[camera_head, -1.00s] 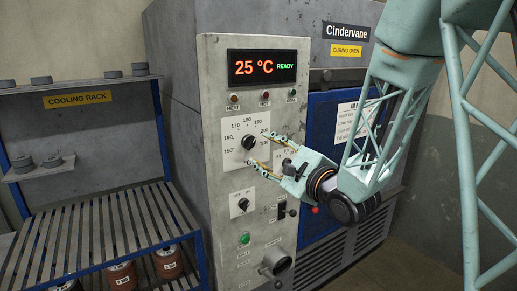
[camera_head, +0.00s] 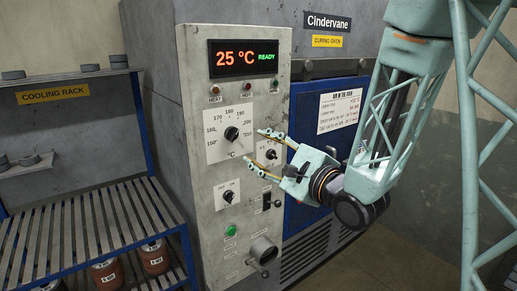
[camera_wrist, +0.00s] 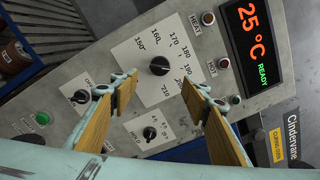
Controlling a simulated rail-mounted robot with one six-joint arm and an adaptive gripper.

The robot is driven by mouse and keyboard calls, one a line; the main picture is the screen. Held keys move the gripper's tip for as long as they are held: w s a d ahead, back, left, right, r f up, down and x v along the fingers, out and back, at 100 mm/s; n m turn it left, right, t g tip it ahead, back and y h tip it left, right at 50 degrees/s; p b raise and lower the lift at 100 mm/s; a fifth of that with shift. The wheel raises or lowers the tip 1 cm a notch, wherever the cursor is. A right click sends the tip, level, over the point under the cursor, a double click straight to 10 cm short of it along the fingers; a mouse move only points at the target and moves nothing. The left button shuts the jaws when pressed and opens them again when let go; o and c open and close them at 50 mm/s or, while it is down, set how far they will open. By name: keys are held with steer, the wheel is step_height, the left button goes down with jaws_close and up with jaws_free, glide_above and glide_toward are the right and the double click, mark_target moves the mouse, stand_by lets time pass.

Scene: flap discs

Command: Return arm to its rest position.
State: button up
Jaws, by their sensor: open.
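My gripper (camera_head: 260,152) is open and empty in front of the curing oven's control panel (camera_head: 200,120). Its fingers point left in the head view. The large temperature knob (camera_head: 231,133) is just left of the upper fingertip and apart from it. In the wrist view the two tan-padded fingers (camera_wrist: 165,88) are spread wide, with the temperature knob (camera_wrist: 160,66) beyond the gap between them. A small knob (camera_wrist: 150,133) also shows between the fingers. My arm reaches in from the right.
The oven display (camera_head: 244,58) reads 25 °C READY. Below are an off/on knob (camera_head: 228,196), a green button (camera_head: 231,230) and a round fitting (camera_head: 262,251). A slatted cooling rack (camera_head: 90,235) stands at left with several discs. The blue oven door (camera_head: 305,143) is behind my gripper.

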steer(key=shift+d, duration=0.1)
steer(key=s+d+n+g+h, duration=0.4)
steer(key=s+d+n+h, duration=0.55)
steer(key=s+d, duration=0.5)
steer(key=s+d+f+n+g, duration=0.1)
steer(key=s+n+g, duration=0.6)
steer(key=s, duration=2.4)
steer(key=shift+s+d+f+n, duration=0.3)
steer(key=shift+d+n, duration=0.35)
steer(key=shift+n, duration=0.2)
steer(key=shift+w+h, duration=0.15)
steer(key=shift+h, duration=0.1)
steer(key=shift+c, duration=0.9)
